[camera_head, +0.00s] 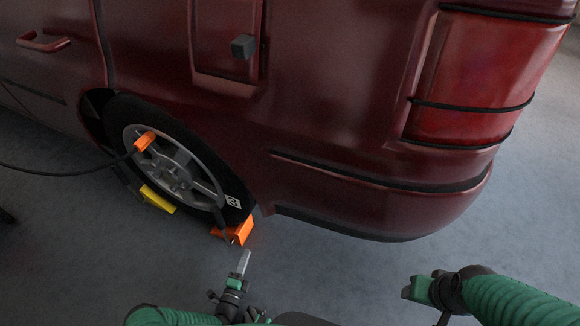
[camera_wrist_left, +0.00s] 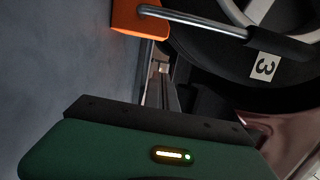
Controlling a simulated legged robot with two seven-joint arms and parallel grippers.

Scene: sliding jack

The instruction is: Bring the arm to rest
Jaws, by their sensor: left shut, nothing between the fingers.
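My left gripper (camera_head: 245,262) is shut and empty, pointing up the picture at the floor in front of the rear wheel of a dark red vehicle. In the left wrist view its narrow fingers (camera_wrist_left: 160,72) lie close together, just below an orange block (camera_wrist_left: 138,20) with a grey bar. In the head view the orange block (camera_head: 234,231) stands on the floor against the tyre, a little beyond the fingertips, with a gap between. My right gripper (camera_head: 425,288) is at the lower right, over bare floor; its fingers are too unclear to read.
The wheel (camera_head: 172,165) has a second orange piece (camera_head: 144,142) with a black cable on it, and a yellow block (camera_head: 158,198) by the tyre. The vehicle's rear bumper (camera_head: 385,205) overhangs the right. Grey floor between my arms is clear.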

